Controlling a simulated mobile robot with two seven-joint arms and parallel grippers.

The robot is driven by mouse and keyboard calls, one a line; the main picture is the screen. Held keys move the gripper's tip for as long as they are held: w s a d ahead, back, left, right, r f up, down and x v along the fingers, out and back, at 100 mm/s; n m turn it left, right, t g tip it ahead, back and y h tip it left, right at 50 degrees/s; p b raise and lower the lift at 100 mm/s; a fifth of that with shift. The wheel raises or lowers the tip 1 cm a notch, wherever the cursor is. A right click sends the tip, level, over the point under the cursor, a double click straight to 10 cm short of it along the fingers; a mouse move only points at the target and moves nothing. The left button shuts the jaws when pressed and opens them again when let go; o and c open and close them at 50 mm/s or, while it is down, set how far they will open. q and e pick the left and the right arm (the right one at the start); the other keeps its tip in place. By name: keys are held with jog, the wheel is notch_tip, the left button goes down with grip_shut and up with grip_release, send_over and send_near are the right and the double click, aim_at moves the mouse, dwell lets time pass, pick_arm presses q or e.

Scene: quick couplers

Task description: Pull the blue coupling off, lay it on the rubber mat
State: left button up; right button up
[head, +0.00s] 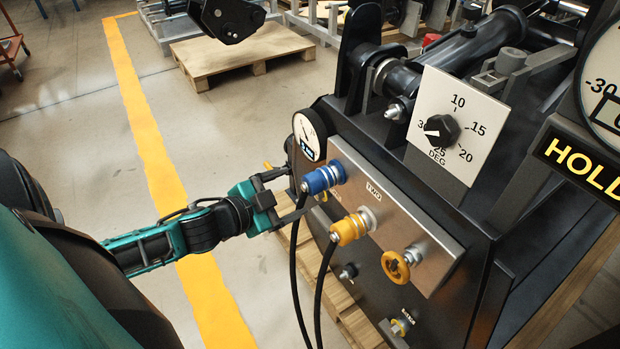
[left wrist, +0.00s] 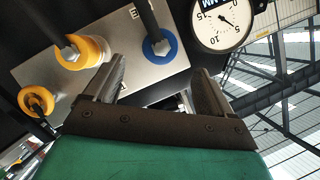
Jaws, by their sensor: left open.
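The blue coupling (head: 323,179) sits on the upper left port of the metal panel (head: 405,218), with a black hose hanging from it. In the left wrist view the blue coupling (left wrist: 160,48) shows end-on beyond the fingertips. My left gripper (head: 297,188) is open, just left of the blue coupling and apart from it or barely beside it; the exact gap is unclear. In the left wrist view the two fingers (left wrist: 160,82) are spread with nothing between them. My right gripper is not in view. I see no rubber mat.
A yellow coupling (head: 350,228) with its own hose sits below right of the blue one. A yellow knob (head: 396,265) is further right. A round gauge (head: 308,137) stands just above the blue coupling. Open floor (head: 90,130) lies to the left.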

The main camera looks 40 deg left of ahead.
aim_at(306, 187)
pick_arm(q)
jog(key=b+x, duration=0.2)
jog(key=x, duration=0.7)
jog(key=shift+s, duration=0.1)
jog(key=c, duration=1.2)
jog(key=shift+s, duration=0.15)
jog(key=shift+s+a+p, duration=0.4)
jog(key=shift+s, duration=0.5)
jog(key=shift+s+a+p, duration=0.35)
jog(key=shift+s, duration=0.55)
jog(key=shift+s+r, duration=0.1)
jog(key=shift+s+a+p, duration=0.4)
jog(key=shift+s, duration=0.45)
jog(key=shift+s+a+p, duration=0.4)
jog(key=shift+s, duration=0.5)
